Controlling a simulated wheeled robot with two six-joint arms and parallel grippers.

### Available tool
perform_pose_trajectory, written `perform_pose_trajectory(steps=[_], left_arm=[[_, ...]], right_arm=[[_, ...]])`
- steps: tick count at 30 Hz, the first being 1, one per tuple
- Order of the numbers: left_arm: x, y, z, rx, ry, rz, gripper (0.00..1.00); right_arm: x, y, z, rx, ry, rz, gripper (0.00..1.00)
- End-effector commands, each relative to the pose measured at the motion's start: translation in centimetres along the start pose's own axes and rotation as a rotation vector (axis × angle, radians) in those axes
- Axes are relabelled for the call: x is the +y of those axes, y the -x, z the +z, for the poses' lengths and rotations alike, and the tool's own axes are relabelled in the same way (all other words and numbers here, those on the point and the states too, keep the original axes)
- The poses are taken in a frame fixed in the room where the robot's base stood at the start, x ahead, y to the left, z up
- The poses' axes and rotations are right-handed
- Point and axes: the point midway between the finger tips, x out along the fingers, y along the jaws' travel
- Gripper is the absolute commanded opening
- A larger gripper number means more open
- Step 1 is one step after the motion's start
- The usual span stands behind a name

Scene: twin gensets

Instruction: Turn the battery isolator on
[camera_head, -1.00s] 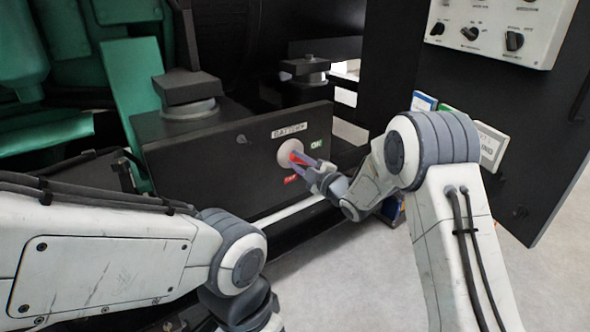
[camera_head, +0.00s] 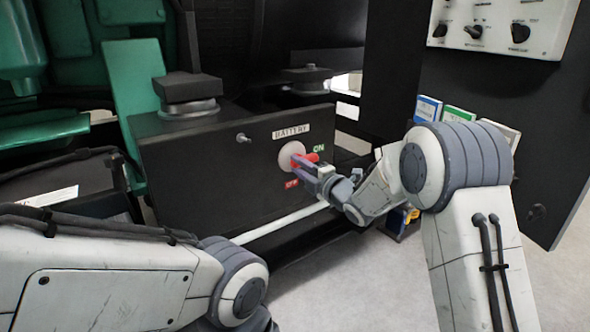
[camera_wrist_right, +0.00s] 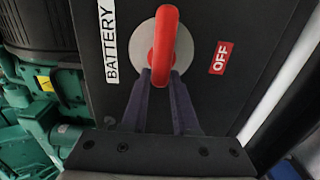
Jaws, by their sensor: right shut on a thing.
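The battery isolator is a red handle (camera_head: 311,158) on a pale round base (camera_head: 290,152), on the front of a black box (camera_head: 190,160). A BATTERY label (camera_head: 291,132) is above it, a green ON label (camera_head: 319,149) to its right and a red OFF label (camera_head: 292,183) below. The red handle extends rightward, close beneath ON. My right gripper (camera_head: 298,163) is at the handle. In the right wrist view the red handle (camera_wrist_right: 163,42) lies at the tips of my right gripper (camera_wrist_right: 160,78), shut on it; the contact is partly hidden. My left gripper is out of view.
A control panel with black knobs (camera_head: 498,27) is at the upper right. Coloured booklets (camera_head: 458,117) stand behind my right arm. A white rail (camera_head: 283,223) runs below the box. Green machinery (camera_head: 130,75) fills the upper left. Open floor (camera_head: 345,270) shows in front.

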Motion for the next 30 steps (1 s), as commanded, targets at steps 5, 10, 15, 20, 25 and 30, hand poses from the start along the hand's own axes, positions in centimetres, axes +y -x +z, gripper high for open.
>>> perform_pose_trajectory(steps=[5,10,15,20,25,30], left_arm=[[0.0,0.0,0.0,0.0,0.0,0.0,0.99],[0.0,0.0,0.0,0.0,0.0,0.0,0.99],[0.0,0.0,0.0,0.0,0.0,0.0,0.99],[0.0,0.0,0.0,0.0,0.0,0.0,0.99],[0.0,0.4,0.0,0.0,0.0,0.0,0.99],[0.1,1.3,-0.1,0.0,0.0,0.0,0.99]], right_arm=[[-0.3,0.0,-0.3,0.008,0.005,-0.008,0.0],[-0.4,0.0,-0.3,0.008,0.004,-0.008,0.39],[-0.2,0.0,-0.2,0.004,0.003,-0.005,0.57],[-0.1,0.0,-0.1,0.003,0.002,-0.003,0.57],[0.0,1.0,0.0,0.0,0.002,-0.004,0.57],[0.1,4.1,0.0,-0.001,0.0,-0.006,0.57]])
